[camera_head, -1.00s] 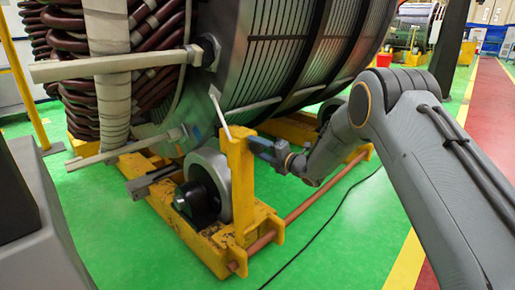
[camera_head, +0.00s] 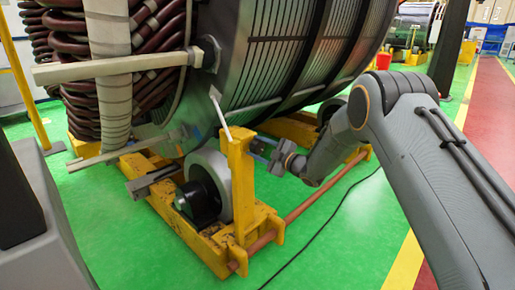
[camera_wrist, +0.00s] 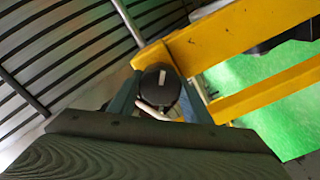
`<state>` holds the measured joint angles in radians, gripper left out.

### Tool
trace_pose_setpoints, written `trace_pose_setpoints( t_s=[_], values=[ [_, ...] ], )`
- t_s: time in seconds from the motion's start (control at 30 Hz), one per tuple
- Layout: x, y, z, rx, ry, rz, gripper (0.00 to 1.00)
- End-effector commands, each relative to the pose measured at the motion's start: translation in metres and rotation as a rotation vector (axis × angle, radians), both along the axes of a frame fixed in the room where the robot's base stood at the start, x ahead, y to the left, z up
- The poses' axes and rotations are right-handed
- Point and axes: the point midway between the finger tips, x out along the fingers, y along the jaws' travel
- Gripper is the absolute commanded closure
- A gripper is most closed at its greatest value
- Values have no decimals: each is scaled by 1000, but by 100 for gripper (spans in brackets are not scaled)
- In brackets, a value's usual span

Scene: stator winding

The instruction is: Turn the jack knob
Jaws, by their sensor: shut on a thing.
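The jack knob (camera_wrist: 159,88) is a dark, round cap with a pale mark, at the middle of the wrist view. It sits by the end of a yellow beam of the jack frame. My gripper (camera_wrist: 158,98) has its two blue-green fingers on either side of the knob and is shut on it. In the head view my gripper (camera_head: 262,148) is just right of the upright yellow post (camera_head: 238,180). The knob cannot be made out there. A thin white rod (camera_head: 220,113) slants up from the top of the post.
The large ribbed stator (camera_head: 285,55) fills the space behind the post. A grey roller (camera_head: 213,175) stands left of the post in the yellow frame (camera_head: 205,240). A copper-coloured bar (camera_head: 320,200) runs low along the right.

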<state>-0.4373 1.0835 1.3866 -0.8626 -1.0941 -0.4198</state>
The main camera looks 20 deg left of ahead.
Motion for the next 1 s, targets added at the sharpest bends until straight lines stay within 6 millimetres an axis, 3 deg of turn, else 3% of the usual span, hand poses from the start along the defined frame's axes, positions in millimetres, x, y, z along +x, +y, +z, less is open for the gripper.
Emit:
trace_pose_setpoints(
  t_s=[1.0],
  values=[
    [0, 0, -1, 365, 894, 3, 78]
  ],
)
